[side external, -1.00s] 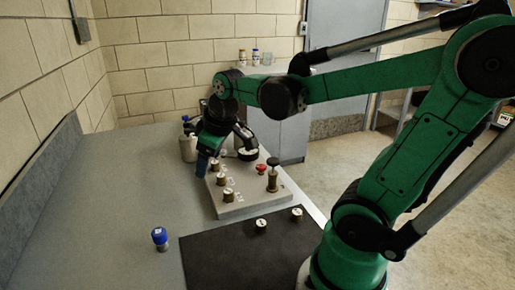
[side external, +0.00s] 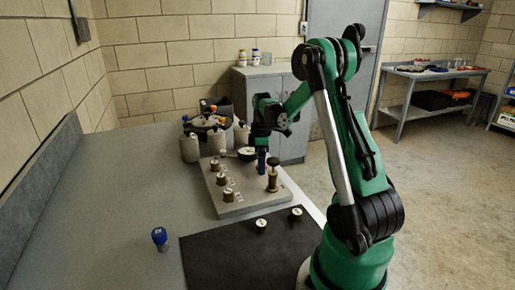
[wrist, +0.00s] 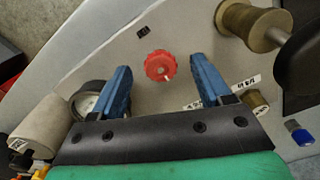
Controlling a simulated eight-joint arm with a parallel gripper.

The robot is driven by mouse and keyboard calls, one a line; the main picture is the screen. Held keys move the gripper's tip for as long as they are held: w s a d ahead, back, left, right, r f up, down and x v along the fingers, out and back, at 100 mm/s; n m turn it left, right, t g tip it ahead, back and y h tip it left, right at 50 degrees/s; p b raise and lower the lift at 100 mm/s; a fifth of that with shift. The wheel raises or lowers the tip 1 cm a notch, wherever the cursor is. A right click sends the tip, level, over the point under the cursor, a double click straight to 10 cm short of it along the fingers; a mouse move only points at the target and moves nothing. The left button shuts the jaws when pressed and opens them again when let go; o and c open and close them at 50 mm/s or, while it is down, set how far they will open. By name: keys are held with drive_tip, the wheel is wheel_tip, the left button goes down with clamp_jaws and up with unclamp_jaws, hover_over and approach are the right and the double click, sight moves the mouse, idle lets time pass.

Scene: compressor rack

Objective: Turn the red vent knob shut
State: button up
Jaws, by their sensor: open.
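The red vent knob (wrist: 160,66) is round with a ribbed edge and a small pale mark on its lower right rim. It sits on the grey panel (side external: 240,207). In the wrist view my gripper (wrist: 159,72) is open, with one blue finger on each side of the knob and a clear gap to both. In the side view my gripper (side external: 262,163) points down over the knob's place, left of the black-topped brass valve (side external: 272,180). The knob is mostly hidden there by the fingers. I cannot tell the height between fingertips and knob.
Several brass knobs (side external: 221,181) line the panel's left side. A round gauge (side external: 246,154) stands behind them, and grey canisters (side external: 190,148) stand at the back. A black mat (side external: 220,265) with two brass pieces and a blue-capped jar (side external: 160,238) are in front. The bench's left side is clear.

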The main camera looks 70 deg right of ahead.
drive_tip(key=shift+f, duration=0.45)
clamp_jaws()
